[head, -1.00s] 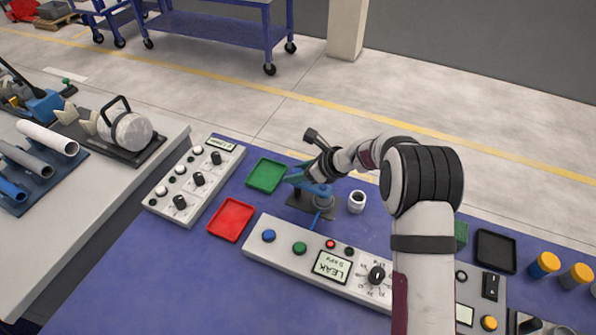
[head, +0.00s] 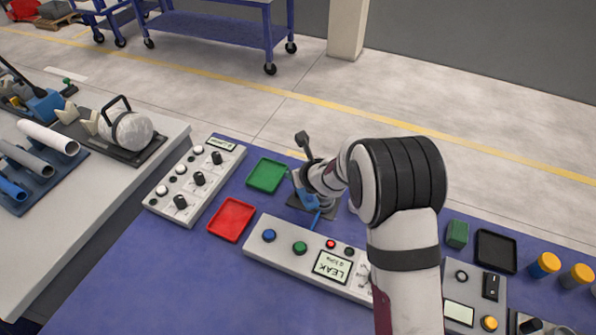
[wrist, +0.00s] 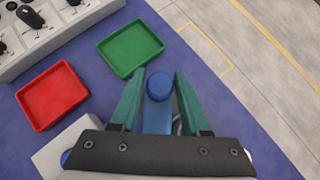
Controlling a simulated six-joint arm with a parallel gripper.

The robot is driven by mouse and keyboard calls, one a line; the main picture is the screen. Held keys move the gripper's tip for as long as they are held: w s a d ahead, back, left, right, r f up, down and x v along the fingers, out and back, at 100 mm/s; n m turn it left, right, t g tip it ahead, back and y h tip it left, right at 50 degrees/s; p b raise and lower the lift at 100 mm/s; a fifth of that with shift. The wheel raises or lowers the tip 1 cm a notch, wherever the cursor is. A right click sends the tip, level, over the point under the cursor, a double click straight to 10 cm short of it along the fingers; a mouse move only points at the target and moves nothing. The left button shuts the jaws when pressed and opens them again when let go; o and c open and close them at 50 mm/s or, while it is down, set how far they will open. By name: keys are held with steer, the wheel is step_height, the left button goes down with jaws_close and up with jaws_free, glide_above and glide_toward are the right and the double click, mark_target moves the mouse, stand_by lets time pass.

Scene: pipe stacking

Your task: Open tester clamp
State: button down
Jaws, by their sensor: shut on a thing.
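The tester clamp sits on a dark base plate (head: 297,202) behind the leak tester panel (head: 287,257). Its blue lever (head: 305,190) stands up steeply in the head view, and my arm hides part of the clamp. In the wrist view the lever's round blue knob (wrist: 158,85) lies between the green fingers of my gripper (wrist: 159,75). My gripper is shut on the lever. Whatever the clamp's jaw holds is hidden.
A green tray (head: 267,174) and a red tray (head: 231,220) lie left of the clamp. A switch panel (head: 195,180) stands beyond them. A black tray (head: 497,251) and yellow-topped cylinders (head: 545,264) are at the right. Blue mat at the front left is clear.

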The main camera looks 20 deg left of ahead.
steer(key=shift+w+d+m+t+h, duration=0.2)
steer(key=shift+m+t+h, duration=0.1)
steer(key=shift+m, duration=0.2)
steer(key=c, duration=0.5)
jaws_free()
steer(key=shift+s+a, duration=0.1)
steer(key=shift+s, duration=0.05)
steer(key=v, duration=1.5)
steer(key=shift+s+d+r, duration=0.2)
steer(key=shift+s+d, duration=0.05)
